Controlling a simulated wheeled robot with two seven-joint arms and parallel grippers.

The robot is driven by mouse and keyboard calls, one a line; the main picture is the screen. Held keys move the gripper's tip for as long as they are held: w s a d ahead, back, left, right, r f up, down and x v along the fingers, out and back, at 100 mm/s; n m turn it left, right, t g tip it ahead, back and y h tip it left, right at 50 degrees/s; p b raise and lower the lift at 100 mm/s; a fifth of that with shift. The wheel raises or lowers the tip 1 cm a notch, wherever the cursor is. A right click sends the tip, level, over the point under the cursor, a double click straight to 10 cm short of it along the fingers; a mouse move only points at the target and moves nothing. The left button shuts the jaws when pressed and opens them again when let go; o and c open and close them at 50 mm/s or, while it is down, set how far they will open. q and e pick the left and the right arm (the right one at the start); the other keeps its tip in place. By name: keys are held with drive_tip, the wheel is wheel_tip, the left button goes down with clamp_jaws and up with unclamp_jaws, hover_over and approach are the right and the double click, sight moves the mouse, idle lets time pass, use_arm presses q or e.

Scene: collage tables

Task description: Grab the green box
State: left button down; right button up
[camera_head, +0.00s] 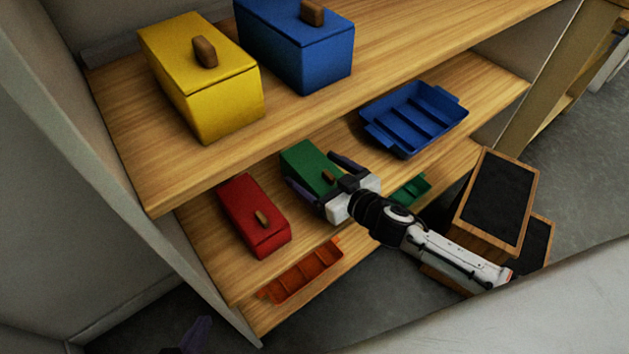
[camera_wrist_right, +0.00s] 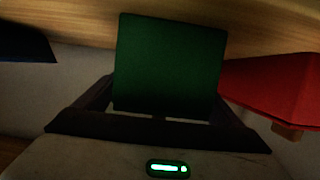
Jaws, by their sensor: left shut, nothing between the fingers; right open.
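The green box (camera_head: 303,160) with a brown handle sits on the middle shelf, between the red box and the blue tray. It also fills the middle of the right wrist view (camera_wrist_right: 168,60). My right gripper (camera_head: 313,170) is open, with one dark finger on each side of the green box. I cannot tell whether the fingers touch it. The gripper and its arm hide the near end of the box. Only a dark tip of my left gripper (camera_head: 193,337) shows at the bottom left edge, shut and far from the box.
The red box (camera_head: 250,212) stands close on the left and also shows in the wrist view (camera_wrist_right: 275,90). A blue tray (camera_head: 413,118) lies to the right. Yellow (camera_head: 200,80) and blue (camera_head: 300,45) boxes stand on the shelf above. Orange (camera_head: 303,272) and green (camera_head: 411,188) trays lie below.

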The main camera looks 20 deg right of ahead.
drive_tip(key=shift+w+a+f, duration=0.1)
drive_tip(key=shift+w+a, duration=0.05)
drive_tip(key=shift+w, duration=0.2)
drive_tip(key=shift+c, duration=0.4)
drive_tip(key=c, duration=1.1)
